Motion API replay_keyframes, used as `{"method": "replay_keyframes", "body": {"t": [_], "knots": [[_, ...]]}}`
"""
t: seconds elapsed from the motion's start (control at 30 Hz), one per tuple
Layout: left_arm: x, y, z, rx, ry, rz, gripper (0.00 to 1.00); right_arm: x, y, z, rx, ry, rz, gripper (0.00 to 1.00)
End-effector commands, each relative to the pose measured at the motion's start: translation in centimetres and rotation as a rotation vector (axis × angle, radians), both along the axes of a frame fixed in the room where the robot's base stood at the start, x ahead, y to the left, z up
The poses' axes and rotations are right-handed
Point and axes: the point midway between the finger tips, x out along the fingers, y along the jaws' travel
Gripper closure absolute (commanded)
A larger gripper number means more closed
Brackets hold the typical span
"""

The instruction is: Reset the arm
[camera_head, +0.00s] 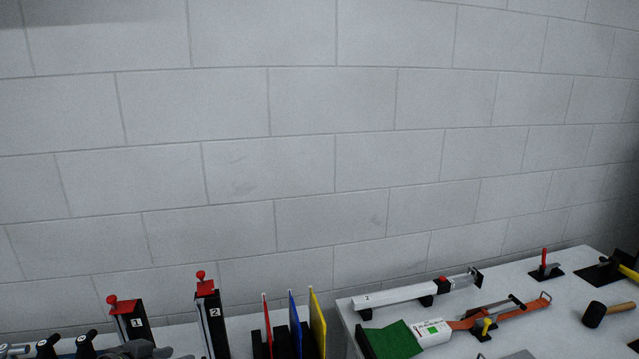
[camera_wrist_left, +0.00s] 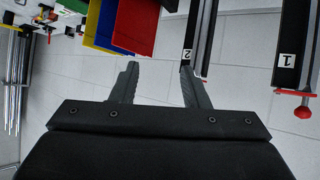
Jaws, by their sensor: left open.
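My left gripper (camera_wrist_left: 158,70) shows in the left wrist view, with its two dark fingers apart and nothing between them. That view is upside down compared with the head view. The fingers point toward black upright units, the one marked 2 (camera_wrist_left: 190,45) and the one marked 1 (camera_wrist_left: 290,60), and toward coloured panels. I cannot tell the distance to them. My right gripper is in neither view.
In the head view, units 1 (camera_head: 132,325) and 2 (camera_head: 211,318) stand at lower left beside red, blue and yellow panels (camera_head: 317,320). A block wall (camera_head: 300,150) stands behind.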

Motion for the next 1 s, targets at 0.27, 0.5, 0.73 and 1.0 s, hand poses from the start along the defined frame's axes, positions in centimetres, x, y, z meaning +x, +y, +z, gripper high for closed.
{"method": "replay_keyframes", "body": {"t": [0.27,0.5,0.73,1.0], "knots": [[-13.0,0.6,-11.2,0.149,0.276,0.163,0.59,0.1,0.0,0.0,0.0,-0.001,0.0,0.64],[-22.6,1.8,-14.8,0.248,0.471,0.312,0.59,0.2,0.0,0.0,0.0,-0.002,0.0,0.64],[-29.7,2.7,-15.6,0.315,0.618,0.43,0.59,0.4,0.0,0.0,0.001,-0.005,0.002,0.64],[-28.9,3.5,-23.6,0.325,0.657,0.437,0.59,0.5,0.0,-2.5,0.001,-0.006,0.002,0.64]]}}
